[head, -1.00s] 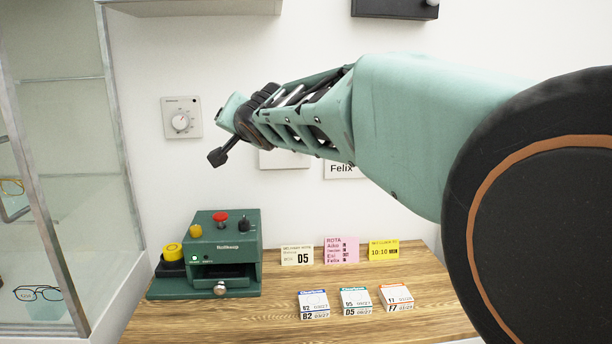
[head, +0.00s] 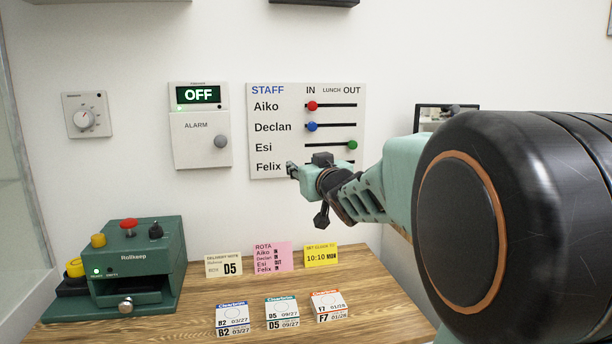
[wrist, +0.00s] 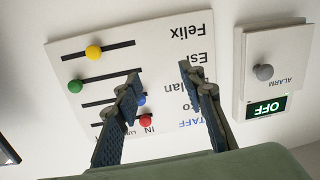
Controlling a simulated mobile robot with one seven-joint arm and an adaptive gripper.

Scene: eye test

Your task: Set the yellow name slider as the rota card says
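The white staff board (head: 275,110) hangs on the wall, with columns IN, LUNCH and OUT. The yellow slider (wrist: 94,52) sits near the middle of Felix's slot, around LUNCH, in the wrist view; my arm hides it in the head view. My gripper (head: 306,168) is in front of the board's lower part. In the wrist view my gripper (wrist: 159,75) is open, its fingers apart and empty, with the yellow slider left of both. The pink rota card (head: 272,258) stands on the wooden top; its small print appears to read IN for Felix.
Red (head: 312,106) and blue (head: 312,127) sliders are at IN, green (head: 352,145) at OUT. An alarm panel (head: 203,150) reading OFF and a dial (head: 86,120) are to the left. A green machine (head: 150,245) and small boxes (head: 232,315) stand on the wooden top (head: 180,318).

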